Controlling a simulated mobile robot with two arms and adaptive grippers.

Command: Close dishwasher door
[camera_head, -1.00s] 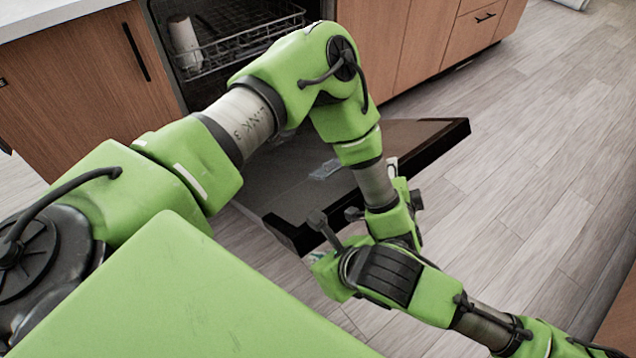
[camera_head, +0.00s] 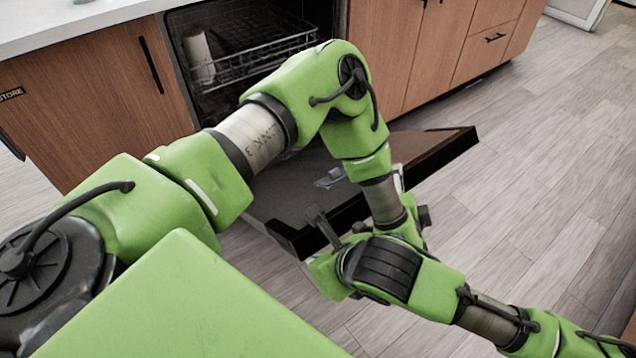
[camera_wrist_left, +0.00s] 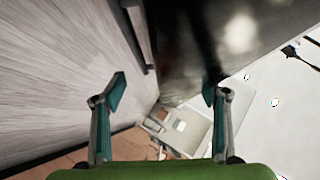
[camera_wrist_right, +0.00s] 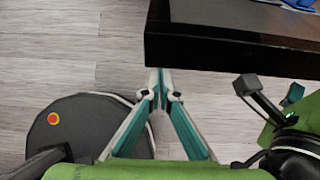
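The dishwasher door (camera_head: 285,192) hangs open, its dark inner face up and its thick black outer edge towards me. The dishwasher's opening (camera_head: 215,100) shows behind it. My left arm reaches across above the door and bends down near its outer edge; its gripper is hidden in the head view. In the left wrist view, my left gripper (camera_wrist_left: 163,92) is open and empty, with a dark glossy surface beyond. My right gripper (camera_wrist_right: 157,82) is shut, its tips right by the door's black edge (camera_wrist_right: 235,50); contact cannot be told.
A wire rack (camera_head: 255,60) with a pale cylindrical item (camera_head: 198,58) is inside the dishwasher. Wooden cabinets (camera_head: 95,105) flank it under a white countertop (camera_head: 75,25). My two wrists are crowded together by the door's edge. The plank floor (camera_head: 530,180) at right is clear.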

